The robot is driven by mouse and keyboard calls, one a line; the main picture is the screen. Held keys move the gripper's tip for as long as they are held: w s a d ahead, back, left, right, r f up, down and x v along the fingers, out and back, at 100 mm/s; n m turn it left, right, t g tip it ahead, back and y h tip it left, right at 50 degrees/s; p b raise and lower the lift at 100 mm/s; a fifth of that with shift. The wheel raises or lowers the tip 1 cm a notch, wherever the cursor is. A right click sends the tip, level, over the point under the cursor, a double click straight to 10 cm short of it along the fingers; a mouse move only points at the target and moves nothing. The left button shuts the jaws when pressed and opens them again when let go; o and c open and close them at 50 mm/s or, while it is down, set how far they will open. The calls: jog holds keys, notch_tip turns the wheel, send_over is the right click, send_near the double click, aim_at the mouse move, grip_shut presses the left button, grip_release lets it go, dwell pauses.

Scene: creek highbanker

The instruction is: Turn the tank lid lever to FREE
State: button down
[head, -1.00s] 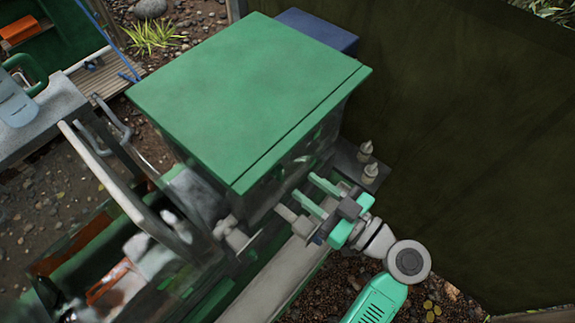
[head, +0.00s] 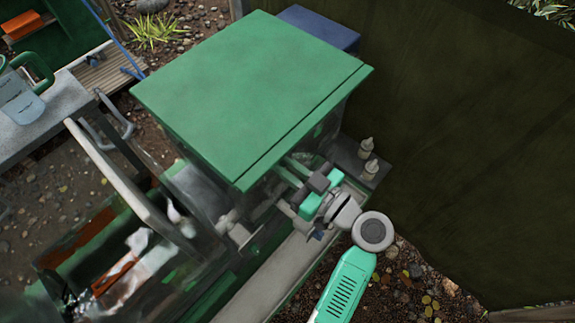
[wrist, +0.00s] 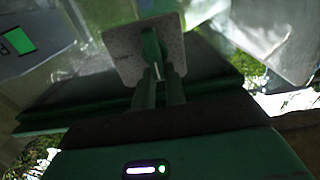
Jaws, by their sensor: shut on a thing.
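The green tank lid (head: 250,90) lies flat on the tank in the head view. My gripper (head: 290,170) reaches in at the tank's front right side, just below the lid edge. In the wrist view a green lever (wrist: 151,45) stands in front of a pale speckled plate (wrist: 118,45). My gripper (wrist: 157,75) is shut on the lever's near end, with its two fingers close together. The lever is hidden in the head view behind my gripper and the lid edge. I cannot read its FREE mark.
A panel with a green square label (wrist: 18,40) shows at the left of the wrist view. A dark wall (head: 460,130) closes off the right. A clear jug (head: 18,98) sits at the far left.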

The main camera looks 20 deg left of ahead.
jog(key=shift+m, duration=0.3)
jog(key=shift+w+d+f+m+p, duration=0.1)
jog(key=shift+w+f+m+p, duration=0.35)
jog(key=shift+m, duration=2.4)
jog(key=shift+w+d+f+m+p, duration=0.15)
jog(key=shift+w+f+m+p, duration=0.3)
jog(key=shift+m, duration=2.45)
jog(key=shift+w+d+f+m+p, duration=0.1)
jog(key=shift+w+f+m+p, duration=0.35)
jog(key=shift+m, duration=2.4)
jog(key=shift+s, duration=0.1)
jog(key=c, duration=1.4)
grip_release()
jog(key=shift+c, duration=0.2)
jog(key=shift+d, duration=0.1)
